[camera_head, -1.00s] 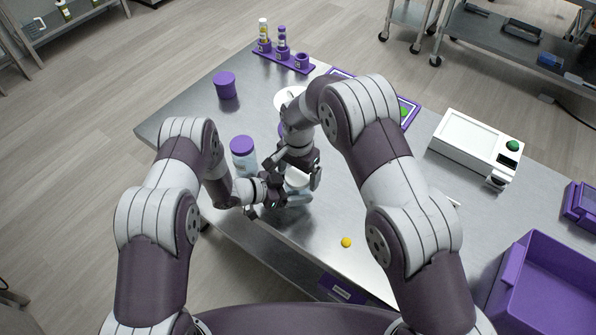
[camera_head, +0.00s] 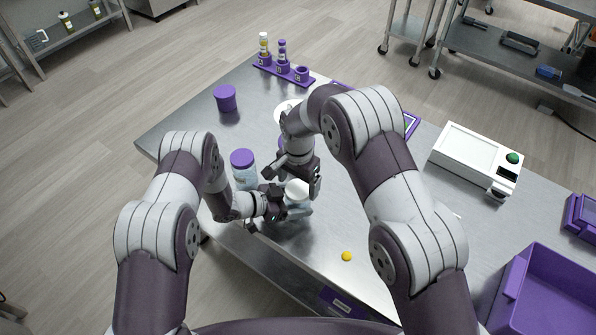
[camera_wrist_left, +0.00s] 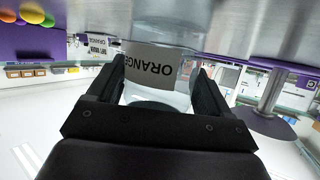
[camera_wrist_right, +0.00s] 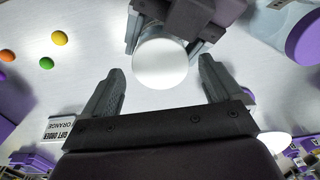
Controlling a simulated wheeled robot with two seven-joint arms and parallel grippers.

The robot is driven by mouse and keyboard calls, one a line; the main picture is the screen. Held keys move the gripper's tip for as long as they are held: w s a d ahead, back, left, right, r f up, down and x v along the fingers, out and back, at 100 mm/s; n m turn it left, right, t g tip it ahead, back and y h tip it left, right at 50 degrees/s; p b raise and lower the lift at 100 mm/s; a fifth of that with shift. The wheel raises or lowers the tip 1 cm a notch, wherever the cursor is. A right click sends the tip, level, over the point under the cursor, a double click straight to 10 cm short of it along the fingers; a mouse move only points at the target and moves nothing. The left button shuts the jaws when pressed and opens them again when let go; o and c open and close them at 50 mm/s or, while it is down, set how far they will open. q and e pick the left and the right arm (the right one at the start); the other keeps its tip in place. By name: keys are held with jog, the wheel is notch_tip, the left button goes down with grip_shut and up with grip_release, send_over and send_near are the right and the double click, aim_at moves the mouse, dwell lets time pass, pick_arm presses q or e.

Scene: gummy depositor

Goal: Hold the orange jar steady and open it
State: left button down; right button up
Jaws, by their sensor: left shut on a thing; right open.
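The orange jar is clear, with a label reading "ORANGE" (camera_wrist_left: 152,68) upside down in the left wrist view. My left gripper (camera_wrist_left: 158,88) is shut on the jar's sides; it also shows in the head view (camera_head: 283,204). The jar's round white lid (camera_head: 298,188) is on top in the head view. In the right wrist view the lid (camera_wrist_right: 160,63) appears as a pale disc. My right gripper (camera_wrist_right: 160,70) is open above the jar, one finger on each side of the lid with visible gaps. The right arm partly hides the jar in the head view.
A purple-lidded jar (camera_head: 243,168) stands close left of the held jar. A yellow gummy (camera_head: 347,256) lies on the steel table.

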jog(key=shift+f, duration=0.9)
jog(key=c, duration=1)
jog(key=o, duration=1.1)
jog(key=shift+r, duration=0.1)
pick_arm(q)
jog(key=shift+s, duration=0.1)
pick_arm(e)
notch_tip(320, 180, up, 4)
jog(key=shift+s+r, duration=0.1)
jog(key=shift+r, duration=0.1)
pick_arm(q)
grip_release()
